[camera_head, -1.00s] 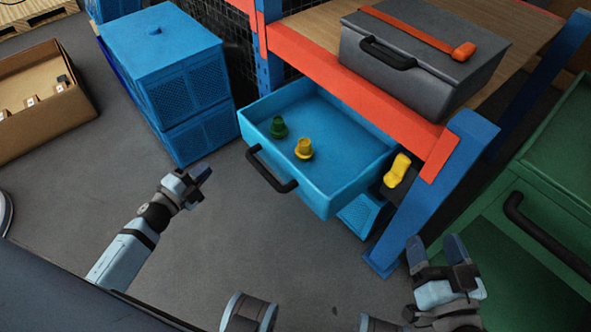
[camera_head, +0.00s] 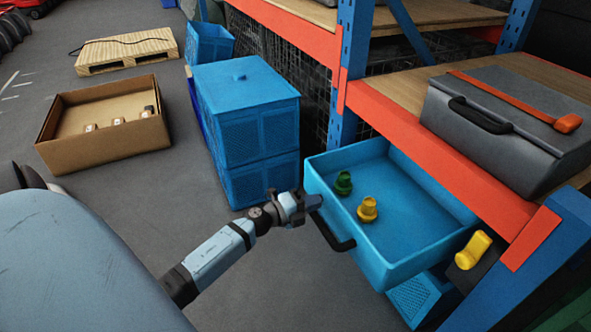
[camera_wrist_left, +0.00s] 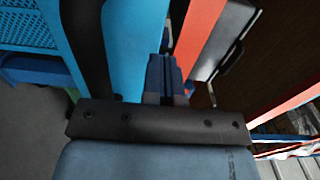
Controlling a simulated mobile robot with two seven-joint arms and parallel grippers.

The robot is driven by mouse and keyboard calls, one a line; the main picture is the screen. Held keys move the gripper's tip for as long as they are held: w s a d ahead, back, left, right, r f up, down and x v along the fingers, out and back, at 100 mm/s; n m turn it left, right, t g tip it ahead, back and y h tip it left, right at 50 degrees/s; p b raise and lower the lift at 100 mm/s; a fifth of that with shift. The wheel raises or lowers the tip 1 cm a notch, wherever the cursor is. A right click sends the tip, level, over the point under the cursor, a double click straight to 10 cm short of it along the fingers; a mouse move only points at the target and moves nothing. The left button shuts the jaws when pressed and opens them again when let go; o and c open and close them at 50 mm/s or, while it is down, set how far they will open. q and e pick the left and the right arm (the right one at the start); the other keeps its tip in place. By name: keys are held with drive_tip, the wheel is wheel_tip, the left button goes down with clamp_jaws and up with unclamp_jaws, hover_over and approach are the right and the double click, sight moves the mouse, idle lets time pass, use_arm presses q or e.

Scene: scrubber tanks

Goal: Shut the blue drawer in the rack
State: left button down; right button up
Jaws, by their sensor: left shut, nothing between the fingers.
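The blue drawer (camera_head: 410,215) is pulled out of the rack (camera_head: 400,120) in the head view. It holds a green piece (camera_head: 343,183) and a yellow piece (camera_head: 367,209). Its black handle (camera_head: 333,236) is on the front. My left gripper (camera_head: 308,203) is shut and empty, at the left end of the drawer front near the handle's upper end. In the left wrist view the shut fingers (camera_wrist_left: 164,76) are in front of the blue drawer front (camera_wrist_left: 133,50); I cannot tell whether they touch it. My right gripper is out of view.
Lidded blue crates (camera_head: 247,125) are stacked left of the drawer. A grey toolbox (camera_head: 500,130) stands on the rack shelf above. A yellow object (camera_head: 473,250) is by the rack post. An open cardboard box (camera_head: 105,145) and a pallet (camera_head: 125,52) lie on the floor at left.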

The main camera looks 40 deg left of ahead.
sight(332, 196)
use_arm(q)
drive_tip(key=x, duration=0.3)
drive_tip(key=shift+w+b, duration=0.1)
drive_tip(key=shift+b, duration=0.2)
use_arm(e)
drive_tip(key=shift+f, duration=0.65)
use_arm(q)
drive_tip(key=shift+w, duration=0.1)
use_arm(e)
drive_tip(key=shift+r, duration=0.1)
